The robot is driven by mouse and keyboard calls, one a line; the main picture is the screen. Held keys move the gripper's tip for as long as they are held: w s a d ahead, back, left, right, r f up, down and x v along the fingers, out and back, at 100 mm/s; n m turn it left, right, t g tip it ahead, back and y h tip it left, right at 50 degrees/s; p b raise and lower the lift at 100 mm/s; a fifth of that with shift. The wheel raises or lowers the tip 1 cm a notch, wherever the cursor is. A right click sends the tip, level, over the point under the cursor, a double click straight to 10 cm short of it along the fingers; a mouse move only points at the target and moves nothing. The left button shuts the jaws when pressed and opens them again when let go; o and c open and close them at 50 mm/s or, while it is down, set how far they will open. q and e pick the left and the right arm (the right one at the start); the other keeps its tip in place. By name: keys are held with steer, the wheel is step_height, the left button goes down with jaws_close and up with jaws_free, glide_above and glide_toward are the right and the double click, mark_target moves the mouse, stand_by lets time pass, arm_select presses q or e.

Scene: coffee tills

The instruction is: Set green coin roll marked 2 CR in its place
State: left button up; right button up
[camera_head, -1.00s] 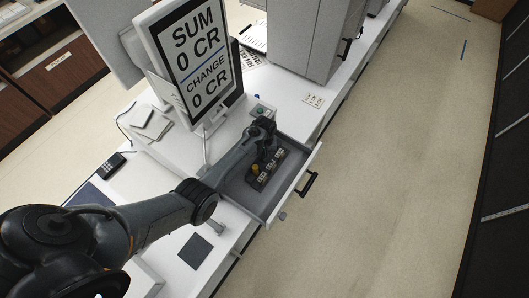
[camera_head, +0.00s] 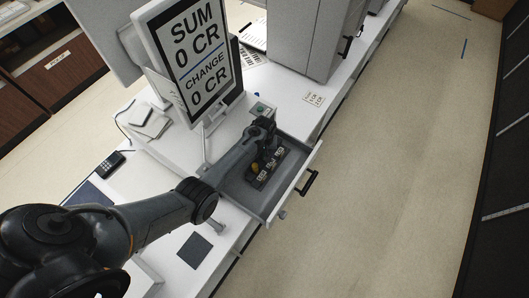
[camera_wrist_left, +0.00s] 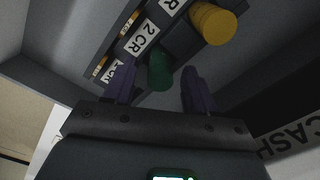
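The green coin roll (camera_wrist_left: 160,72) stands between the fingers of my left gripper (camera_wrist_left: 160,90) in the left wrist view. The fingers are apart, with a gap on each side of the roll. The roll is at the dark coin tray (camera_wrist_left: 177,42), close to the label marked 2 CR (camera_wrist_left: 140,38); I cannot tell whether it is fully seated. In the head view my left gripper (camera_head: 268,148) is low over the tray (camera_head: 256,184) in the open drawer and hides the green roll. My right gripper is not in view.
A yellow coin roll (camera_wrist_left: 213,23) stands in the tray beside the green one; it also shows in the head view (camera_head: 254,168). The drawer's front wall (camera_head: 294,183) and side walls surround the tray. The till screen (camera_head: 197,58) stands behind my left arm.

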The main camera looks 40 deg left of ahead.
arm_select(q)
steer(key=shift+r, duration=0.1)
step_height(320, 180, up, 11)
steer(key=shift+f, duration=0.2)
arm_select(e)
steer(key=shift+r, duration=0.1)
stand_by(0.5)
arm_select(q)
steer(key=shift+s, duration=0.1)
